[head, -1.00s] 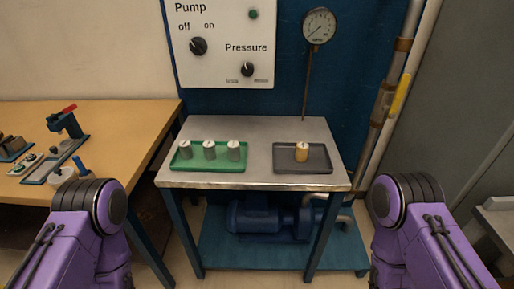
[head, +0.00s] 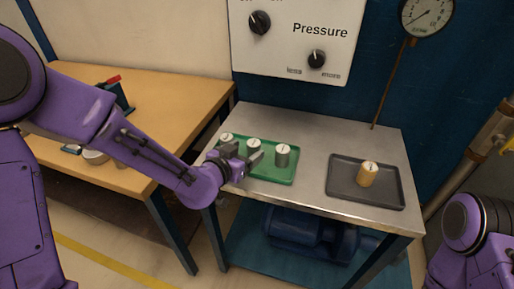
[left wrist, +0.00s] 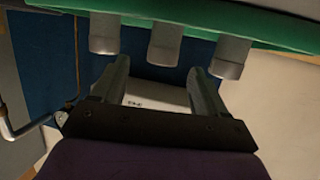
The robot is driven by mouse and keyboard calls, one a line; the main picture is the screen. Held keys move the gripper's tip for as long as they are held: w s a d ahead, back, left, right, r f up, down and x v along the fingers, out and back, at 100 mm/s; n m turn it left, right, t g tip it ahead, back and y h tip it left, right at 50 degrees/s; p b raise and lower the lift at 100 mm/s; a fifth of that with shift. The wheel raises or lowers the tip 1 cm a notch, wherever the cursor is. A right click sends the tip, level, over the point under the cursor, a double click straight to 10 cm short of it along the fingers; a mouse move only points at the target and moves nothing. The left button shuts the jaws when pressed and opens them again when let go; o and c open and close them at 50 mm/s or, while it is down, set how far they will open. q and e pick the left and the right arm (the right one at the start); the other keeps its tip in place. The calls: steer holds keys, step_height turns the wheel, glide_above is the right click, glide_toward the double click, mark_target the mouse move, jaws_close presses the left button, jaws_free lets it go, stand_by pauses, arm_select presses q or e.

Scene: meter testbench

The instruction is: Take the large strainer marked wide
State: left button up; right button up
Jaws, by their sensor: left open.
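Three grey metal strainers stand in a row on a green tray (head: 279,175) in the head view: left (head: 227,138), middle (head: 253,145) and right (head: 283,155). Their top marks are too small to read, so I cannot tell which is marked wide. My left gripper (head: 243,154) is open at the tray's front, close to the middle strainer. In the left wrist view my left gripper (left wrist: 160,68) has its fingers apart, pointing towards the middle strainer (left wrist: 165,44), with nothing held. The other two strainers lie outside the fingers. My right gripper is out of view.
A dark tray (head: 340,188) with a tan cylinder (head: 368,174) sits to the right on the metal bench (head: 315,135). A panel with knobs (head: 292,40) and a gauge (head: 427,14) stand behind. A wooden table (head: 175,95) is at the left.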

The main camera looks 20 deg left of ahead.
mark_target(253, 143)
arm_select(q)
steer(key=x, duration=0.6)
steer(key=shift+w+a+r+p, duration=0.15)
steer(key=shift+a+r+p, duration=0.1)
steer(key=shift+p, duration=0.15)
steer(key=c, duration=1.1)
steer(key=shift+r, duration=0.1)
